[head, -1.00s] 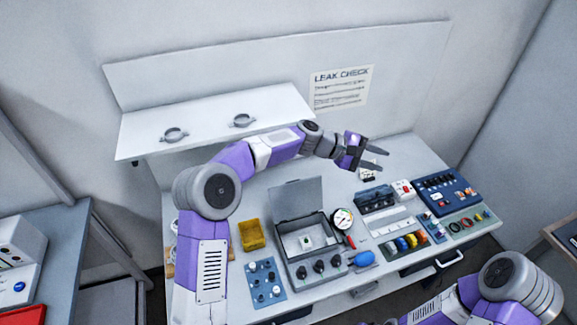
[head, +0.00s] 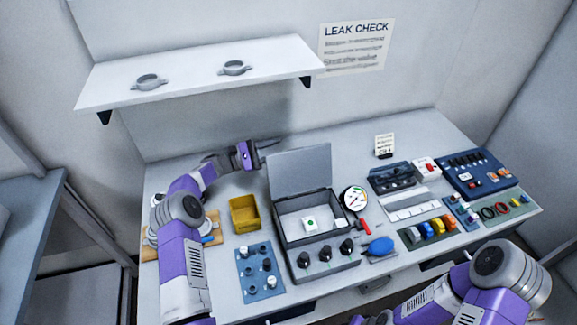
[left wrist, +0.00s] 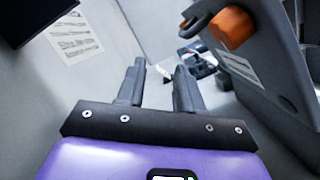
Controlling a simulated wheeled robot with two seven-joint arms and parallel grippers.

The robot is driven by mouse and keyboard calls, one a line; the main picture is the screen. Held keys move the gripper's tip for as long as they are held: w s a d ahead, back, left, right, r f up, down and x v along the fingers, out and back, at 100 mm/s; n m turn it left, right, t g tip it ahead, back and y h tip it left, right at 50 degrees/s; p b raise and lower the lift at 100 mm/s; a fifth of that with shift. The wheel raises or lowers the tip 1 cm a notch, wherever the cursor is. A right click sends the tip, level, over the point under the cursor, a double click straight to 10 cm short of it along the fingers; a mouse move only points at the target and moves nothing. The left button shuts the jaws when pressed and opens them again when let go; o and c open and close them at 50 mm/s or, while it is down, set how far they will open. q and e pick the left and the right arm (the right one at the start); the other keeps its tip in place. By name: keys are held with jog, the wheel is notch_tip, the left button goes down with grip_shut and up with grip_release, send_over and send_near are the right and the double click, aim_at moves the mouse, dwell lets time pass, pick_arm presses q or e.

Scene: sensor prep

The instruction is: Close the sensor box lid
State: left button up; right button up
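The sensor box (head: 330,256) is a dark grey case on the bench, with a white interior and a small white item with a green mark inside. Its grey lid (head: 299,172) stands up, open, at the back edge. My left gripper (head: 272,143) is behind and left of the lid, near its top left corner, and looks apart from it. In the left wrist view its two fingers (left wrist: 160,66) are apart with nothing between them. A grey panel with an orange cylinder (left wrist: 231,28), seemingly the lid's back, fills the right there. My right gripper is almost wholly cut off at the bottom edge.
A yellow bin (head: 244,214) and a blue plate with knobs (head: 260,272) are left of the box. A gauge (head: 354,199) and a blue bulb (head: 380,246) are at its right. A shelf (head: 200,75) overhangs the bench's back left. Bench behind the lid is clear.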

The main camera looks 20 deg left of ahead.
aim_at(290, 151)
pick_arm(q)
jog(key=d+b, duration=0.1)
jog(key=d, duration=0.1)
jog(key=d+r+m+g+h+b, duration=0.1)
jog(key=d, duration=0.1)
jog(key=s+d+m+g+h+b, duration=0.1)
jog(key=d, duration=0.1)
jog(key=shift+r, duration=0.4)
pick_arm(e)
jog(key=f, duration=0.4)
jog(key=shift+w+f, duration=0.2)
jog(key=shift+f, duration=0.05)
pick_arm(q)
jog(key=shift+c, duration=0.3)
grip_shut()
